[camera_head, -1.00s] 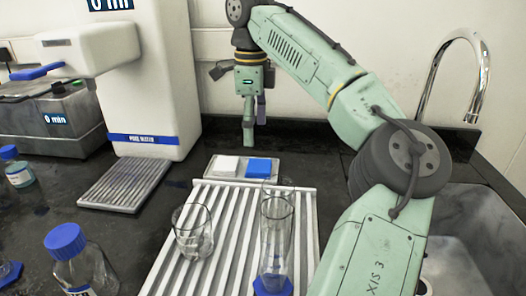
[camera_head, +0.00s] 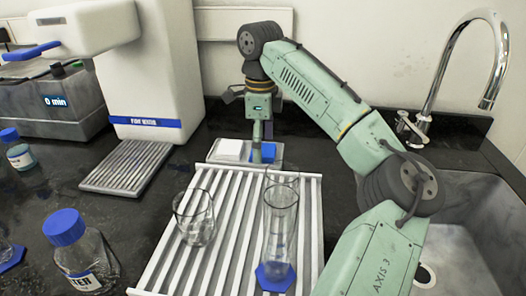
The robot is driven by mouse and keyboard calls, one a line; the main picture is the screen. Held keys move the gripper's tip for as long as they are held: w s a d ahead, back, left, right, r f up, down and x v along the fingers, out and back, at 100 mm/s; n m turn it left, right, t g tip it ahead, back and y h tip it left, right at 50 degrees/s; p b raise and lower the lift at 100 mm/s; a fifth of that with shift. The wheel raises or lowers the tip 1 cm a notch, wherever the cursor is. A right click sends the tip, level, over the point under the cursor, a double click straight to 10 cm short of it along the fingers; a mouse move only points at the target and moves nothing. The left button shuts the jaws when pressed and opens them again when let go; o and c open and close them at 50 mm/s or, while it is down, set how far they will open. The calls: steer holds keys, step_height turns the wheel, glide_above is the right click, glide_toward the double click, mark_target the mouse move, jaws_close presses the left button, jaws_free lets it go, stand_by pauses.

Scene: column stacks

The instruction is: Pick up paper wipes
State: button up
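The paper wipes appear to be the white stack (camera_head: 230,148) and the blue stack (camera_head: 270,152), side by side on a small light tray (camera_head: 247,163) behind the drying rack. I cannot tell from the picture which of them the task means. My gripper (camera_head: 261,152) points down at the blue stack, and its near finger covers part of it. The fingertips are at about the stack's height; whether they touch it is unclear. The far finger is mostly hidden, so the gap between the fingers cannot be judged.
A white ribbed rack (camera_head: 172,262) holds a glass beaker (camera_head: 194,222) and a tall glass cylinder (camera_head: 279,232) with a blue foot, in front of the tray. A white dispenser (camera_head: 150,75) stands left. A sink (camera_head: 470,215) and tap (camera_head: 497,70) are right. Blue-capped bottles (camera_head: 80,250) stand left.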

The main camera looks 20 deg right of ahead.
steer(key=shift+f, duration=0.35)
steer(key=shift+c, duration=0.3)
steer(key=c, duration=0.8)
steer(key=shift+c, duration=0.2)
steer(key=shift+r, duration=0.1)
step_height(320, 180, up, 10)
